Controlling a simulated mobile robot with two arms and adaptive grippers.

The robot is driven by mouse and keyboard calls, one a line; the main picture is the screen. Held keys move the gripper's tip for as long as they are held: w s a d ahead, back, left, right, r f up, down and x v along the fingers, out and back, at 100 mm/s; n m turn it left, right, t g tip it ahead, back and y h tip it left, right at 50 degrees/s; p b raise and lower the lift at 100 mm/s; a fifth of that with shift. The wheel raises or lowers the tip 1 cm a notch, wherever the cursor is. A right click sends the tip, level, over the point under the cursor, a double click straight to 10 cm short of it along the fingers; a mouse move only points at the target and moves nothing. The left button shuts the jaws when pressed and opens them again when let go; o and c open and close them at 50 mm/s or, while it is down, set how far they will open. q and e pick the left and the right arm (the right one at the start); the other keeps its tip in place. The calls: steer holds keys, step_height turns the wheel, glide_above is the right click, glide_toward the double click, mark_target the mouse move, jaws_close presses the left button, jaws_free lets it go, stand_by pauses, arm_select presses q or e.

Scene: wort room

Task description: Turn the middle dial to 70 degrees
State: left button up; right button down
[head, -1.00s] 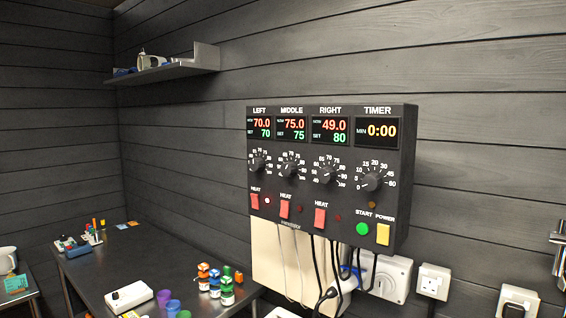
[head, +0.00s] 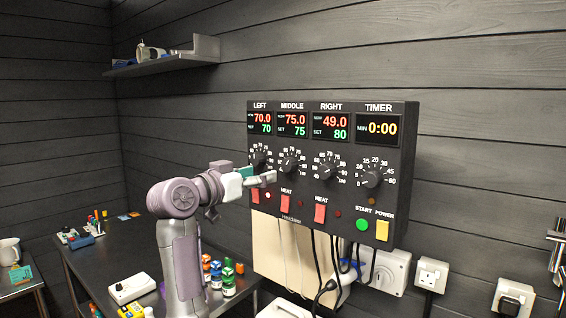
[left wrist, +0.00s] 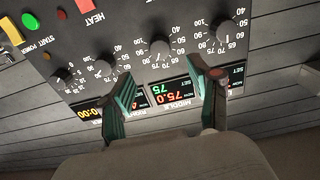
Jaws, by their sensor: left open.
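The middle dial (head: 290,168) is a black knob on the dark control panel (head: 400,200). The display above it reads NOW 75.0 and SET 75. My left gripper (head: 268,177) is in front of the panel, left of and slightly below the middle dial, partly covering the left dial's lower area. In the left wrist view, the panel appears upside down and the middle dial (left wrist: 160,48) lies ahead, between the lines of the two spread fingers (left wrist: 161,72). The fingers are open and hold nothing; contact with the dial does not show. My right gripper is not in view.
The left dial (head: 259,160) and right dial (head: 328,170) flank the middle one closely. Red heat switches (head: 285,204) sit below, with cables under the panel. A dark table (head: 90,262) with small bottles stands at lower left. A shelf (head: 190,56) is on the wall.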

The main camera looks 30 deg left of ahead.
mark_target(286, 167)
arm_select(q)
steer(key=w+p, duration=0.1)
steer(key=w, duration=0.2)
steer(key=w+p, duration=0.1)
steer(key=w, duration=0.2)
steer(key=w+p, duration=0.2)
steer(key=w, duration=0.1)
steer(key=shift+d+r, duration=0.15)
steer(key=shift+d, duration=0.25)
steer(key=shift+w, duration=0.35)
steer(key=shift+c, duration=0.3)
steer(key=shift+f, duration=0.2)
steer(key=c, duration=1.1)
